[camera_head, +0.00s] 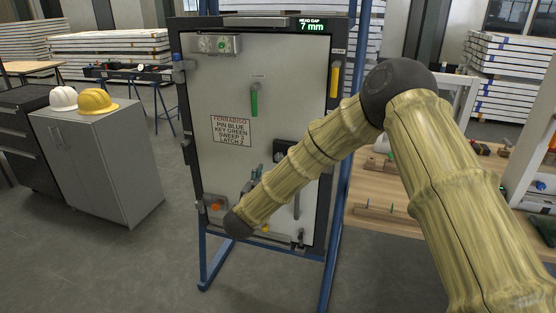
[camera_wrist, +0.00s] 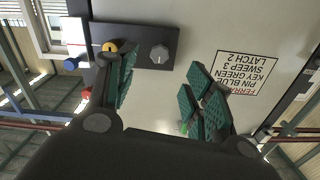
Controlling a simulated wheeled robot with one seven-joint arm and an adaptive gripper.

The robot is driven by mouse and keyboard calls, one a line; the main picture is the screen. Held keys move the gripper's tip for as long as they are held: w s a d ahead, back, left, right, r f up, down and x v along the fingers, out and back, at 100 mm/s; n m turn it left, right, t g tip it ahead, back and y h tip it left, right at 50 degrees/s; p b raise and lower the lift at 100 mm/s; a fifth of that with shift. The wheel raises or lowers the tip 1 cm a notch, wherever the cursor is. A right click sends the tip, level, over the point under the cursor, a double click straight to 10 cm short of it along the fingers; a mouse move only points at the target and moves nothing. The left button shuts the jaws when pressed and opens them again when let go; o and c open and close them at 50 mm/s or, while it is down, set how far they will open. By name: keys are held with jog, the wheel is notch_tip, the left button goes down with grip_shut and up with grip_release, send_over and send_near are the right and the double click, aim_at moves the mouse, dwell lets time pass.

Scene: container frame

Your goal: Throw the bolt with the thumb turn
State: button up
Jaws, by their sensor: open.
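A dark lock case (camera_head: 283,147) is on the right side of the pale door (camera_head: 215,85), partly hidden by my arm in the head view. In the wrist view the dark lock case (camera_wrist: 136,35) carries a round grey knob (camera_wrist: 159,54), which looks like the thumb turn, and a small brass-coloured part (camera_wrist: 110,46). My gripper (camera_wrist: 165,88) is open, its green-padded fingers spread in front of the door with nothing between them. The knob shows just beyond the gap, nearer the left finger. In the head view my gripper (camera_head: 254,176) is in front of the door's lower middle.
A printed label (camera_head: 231,129), a green handle (camera_head: 254,101) and a yellow handle (camera_head: 334,80) are on the door and frame. An orange knob (camera_head: 216,206) is low on the left. Blue posts (camera_head: 340,210) support the frame. A grey cabinet (camera_head: 100,160) stands left; a wooden bench (camera_head: 380,190) is right.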

jog(key=p+x, duration=0.2)
jog(key=x, duration=0.9)
jog(key=shift+r, duration=0.25)
jog(key=shift+a, duration=0.1)
jog(key=c, duration=1)
